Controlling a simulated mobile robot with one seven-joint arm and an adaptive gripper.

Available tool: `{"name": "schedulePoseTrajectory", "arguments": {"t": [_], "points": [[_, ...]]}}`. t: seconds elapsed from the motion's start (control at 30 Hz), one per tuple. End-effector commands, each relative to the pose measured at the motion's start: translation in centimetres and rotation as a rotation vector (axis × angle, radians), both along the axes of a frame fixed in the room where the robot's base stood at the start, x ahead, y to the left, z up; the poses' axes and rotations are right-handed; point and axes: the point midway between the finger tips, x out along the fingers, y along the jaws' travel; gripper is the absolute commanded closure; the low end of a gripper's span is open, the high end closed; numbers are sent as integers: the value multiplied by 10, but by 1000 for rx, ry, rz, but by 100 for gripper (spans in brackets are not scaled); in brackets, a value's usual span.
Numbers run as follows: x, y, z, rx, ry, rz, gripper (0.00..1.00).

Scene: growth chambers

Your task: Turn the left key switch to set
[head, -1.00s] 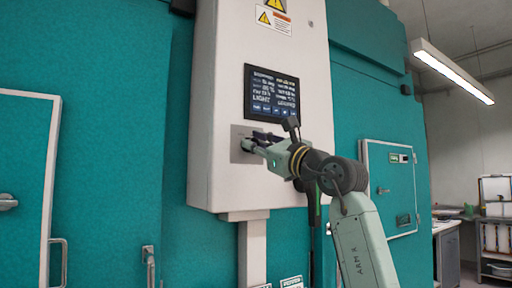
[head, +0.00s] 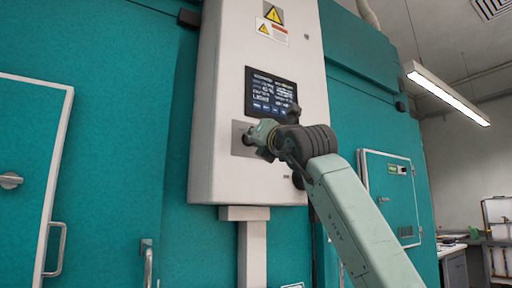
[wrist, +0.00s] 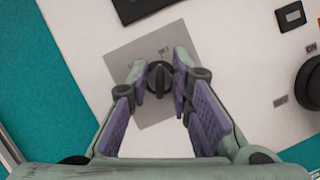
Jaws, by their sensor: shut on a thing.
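The left key switch (wrist: 159,80) is a small black knob on a square grey plate (wrist: 128,62) on the white control box. A small label, too small to read surely, sits just above it in the wrist view. My gripper (wrist: 161,70) is shut on the key switch, one purple-padded finger on each side of it. In the head view my gripper (head: 250,138) is at the grey plate below the screen, and it hides the switch.
The white control box (head: 225,80) carries a dark screen (head: 271,92) above the plate. In the wrist view a larger black knob (wrist: 312,82) with an ON label is at the right. Teal chamber doors with handles (head: 56,245) stand on both sides.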

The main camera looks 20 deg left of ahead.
Motion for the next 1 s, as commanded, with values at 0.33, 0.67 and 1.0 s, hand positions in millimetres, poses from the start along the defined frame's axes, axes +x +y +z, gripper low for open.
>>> {"name": "schedulePoseTrajectory", "arguments": {"t": [0.33,0.67,1.0], "points": [[0,0,-1,61,80,1,100],[0,0,0,67,88,2,100],[0,0,0,67,87,2,74]]}}
